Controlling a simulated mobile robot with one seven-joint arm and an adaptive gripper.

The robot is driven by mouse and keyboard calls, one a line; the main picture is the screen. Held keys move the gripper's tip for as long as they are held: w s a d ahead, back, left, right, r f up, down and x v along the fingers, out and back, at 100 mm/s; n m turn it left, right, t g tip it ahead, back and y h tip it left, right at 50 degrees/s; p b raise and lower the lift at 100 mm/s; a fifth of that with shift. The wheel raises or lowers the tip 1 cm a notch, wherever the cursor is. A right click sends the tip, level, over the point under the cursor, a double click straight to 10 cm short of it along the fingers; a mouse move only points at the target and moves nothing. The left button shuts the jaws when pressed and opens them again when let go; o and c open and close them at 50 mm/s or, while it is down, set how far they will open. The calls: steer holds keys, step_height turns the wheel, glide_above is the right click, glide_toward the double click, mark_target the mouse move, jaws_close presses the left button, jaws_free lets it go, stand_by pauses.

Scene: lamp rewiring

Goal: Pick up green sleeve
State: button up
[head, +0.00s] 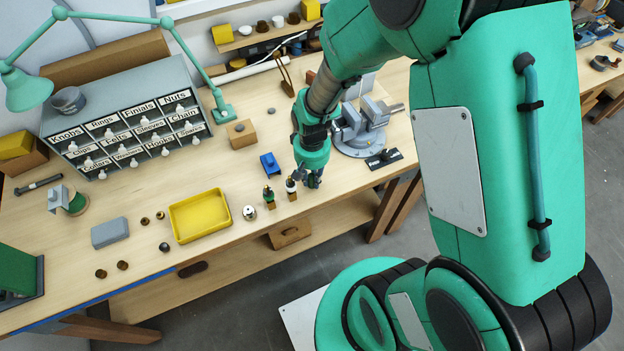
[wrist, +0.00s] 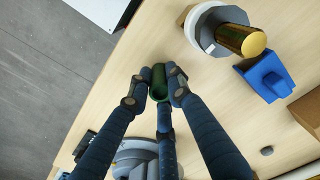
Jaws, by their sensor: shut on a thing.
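In the wrist view, the green sleeve (wrist: 158,82) is a short dark green tube held between the fingertips of my gripper (wrist: 157,88). The fingers close on it from both sides, and one end of the tube shows. The wood table lies beyond it; the gap between tube and table is hard to judge. In the head view, my gripper (head: 312,180) points down near the front edge of the bench, just right of a small upright white-and-dark part (head: 291,188). The sleeve cannot be made out clearly there.
A small green-topped upright part (head: 269,198), a blue block (head: 270,164) and a yellow tray (head: 199,216) stand left of my gripper. A grey vise (head: 362,128) is close behind it on the right. A labelled drawer cabinet (head: 128,130) stands at the back left.

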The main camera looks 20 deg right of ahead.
mark_target(313, 177)
steer(key=shift+r, duration=0.1)
steer(key=shift+r, duration=0.4)
steer(key=r, duration=0.2)
steer(key=shift+s+r+p, duration=0.2)
steer(key=shift+r+p, duration=0.1)
steer(key=shift+r, duration=0.1)
steer(key=s+r, duration=0.1)
steer(key=s, duration=1.4)
steer(key=shift+s+a+p, duration=0.3)
steer(key=shift+a+p, duration=0.1)
steer(key=shift+a, duration=0.05)
